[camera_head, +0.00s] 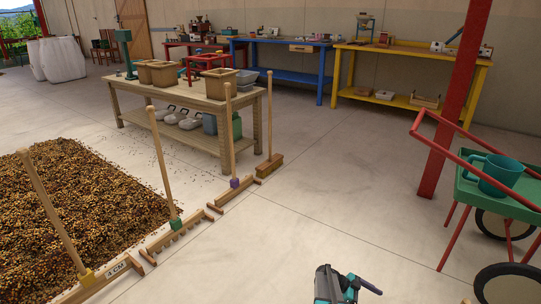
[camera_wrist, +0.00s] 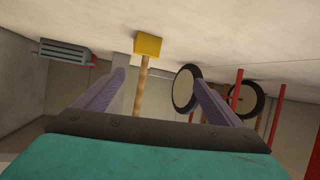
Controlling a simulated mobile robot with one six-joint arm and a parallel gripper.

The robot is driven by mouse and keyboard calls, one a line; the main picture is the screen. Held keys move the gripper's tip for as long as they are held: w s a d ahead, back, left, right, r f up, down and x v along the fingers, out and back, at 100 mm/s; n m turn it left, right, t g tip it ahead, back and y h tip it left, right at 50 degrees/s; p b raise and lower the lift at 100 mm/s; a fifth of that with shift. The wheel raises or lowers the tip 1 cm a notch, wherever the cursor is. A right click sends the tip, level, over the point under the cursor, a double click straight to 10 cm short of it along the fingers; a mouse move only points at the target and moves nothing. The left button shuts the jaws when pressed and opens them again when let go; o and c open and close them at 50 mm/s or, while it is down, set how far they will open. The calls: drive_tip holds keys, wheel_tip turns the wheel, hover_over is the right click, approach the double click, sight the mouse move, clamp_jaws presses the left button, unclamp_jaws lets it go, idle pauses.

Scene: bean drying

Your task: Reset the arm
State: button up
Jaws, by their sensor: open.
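In the wrist view my gripper (camera_wrist: 158,77) shows two purple-grey fingers spread well apart. Nothing is between them in their grasp. The wrist picture appears upside down, with the pale floor along the top. In the head view a teal and dark grey part of my arm (camera_head: 335,286) shows at the bottom edge, over bare floor.
A green cart (camera_head: 500,196) with red handles stands at right. Rakes (camera_head: 172,233) stand beside the spread beans (camera_head: 80,200) at left. A wooden table (camera_head: 185,96) stands behind. The wrist view shows a yellow-headed tool (camera_wrist: 148,45) and wheels (camera_wrist: 186,90). Floor in the middle is clear.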

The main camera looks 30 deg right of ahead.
drive_tip(key=w+a+r+n+t+p, duration=0.15)
drive_tip(key=a+r+p, duration=0.3)
drive_tip(key=a, duration=0.45)
drive_tip(key=w+a+r+n+t+y+p, duration=0.1)
drive_tip(key=w+a+r+n+p, duration=0.15)
drive_tip(key=a+p, duration=0.5)
drive_tip(key=w+a+r+n+t+p, duration=0.1)
drive_tip(key=w+a+r+n+p, duration=0.3)
drive_tip(key=a, duration=0.7)
drive_tip(key=s+a+r+n+y+p, duration=0.2)
drive_tip(key=a+n, duration=0.4)
drive_tip(key=a, duration=0.3)
drive_tip(key=s+a+r+n+t+y+p, duration=0.1)
drive_tip(key=s+a+r+n+y+p, duration=0.2)
drive_tip(key=s+a+n, duration=0.4)
drive_tip(key=s+a+r+n+y+p, duration=0.2)
drive_tip(key=s+a+r+n+p, duration=0.2)
drive_tip(key=a, duration=0.8)
drive_tip(key=shift+s+a+r+n+y, duration=0.15)
drive_tip(key=shift+a+r+n+y, duration=0.15)
drive_tip(key=shift+r+n, duration=0.8)
drive_tip(key=shift+f, duration=0.1)
